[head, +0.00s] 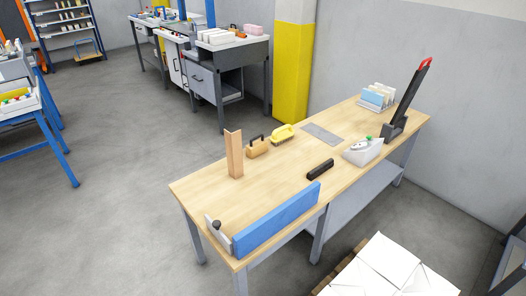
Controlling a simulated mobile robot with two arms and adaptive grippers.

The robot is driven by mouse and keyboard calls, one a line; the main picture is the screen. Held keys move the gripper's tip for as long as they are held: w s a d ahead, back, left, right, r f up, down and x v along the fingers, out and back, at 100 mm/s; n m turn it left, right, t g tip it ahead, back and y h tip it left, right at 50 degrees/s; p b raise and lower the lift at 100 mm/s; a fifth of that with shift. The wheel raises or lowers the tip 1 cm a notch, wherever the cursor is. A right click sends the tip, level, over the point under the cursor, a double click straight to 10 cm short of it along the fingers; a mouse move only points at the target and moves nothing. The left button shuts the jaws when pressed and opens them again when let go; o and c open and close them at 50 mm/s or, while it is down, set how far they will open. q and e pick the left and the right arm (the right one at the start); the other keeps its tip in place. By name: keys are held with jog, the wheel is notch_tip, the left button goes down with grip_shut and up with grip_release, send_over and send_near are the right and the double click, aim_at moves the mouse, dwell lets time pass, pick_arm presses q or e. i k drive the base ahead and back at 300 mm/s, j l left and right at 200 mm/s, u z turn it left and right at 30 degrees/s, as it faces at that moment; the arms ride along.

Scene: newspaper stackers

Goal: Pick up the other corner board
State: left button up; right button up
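A brown L-shaped corner board (235,157) stands upright on the wooden-topped workbench (205,190), toward its left end. It is the only one I can make out. No gripper or arm of mine shows in the head view, so I cannot see what either gripper holds.
Beside the board are a tan block with a dark handle (258,148) and a yellow brush (283,133). A long blue bar (277,221) lies along the front edge. A white paper stack (385,270) is lower right.

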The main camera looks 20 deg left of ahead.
aim_at(232, 141)
jog(key=i+j+z, duration=0.2)
jog(key=j+z, duration=0.2)
jog(key=j, duration=0.55)
jog(key=j+z, duration=0.4)
jog(key=j, duration=0.5)
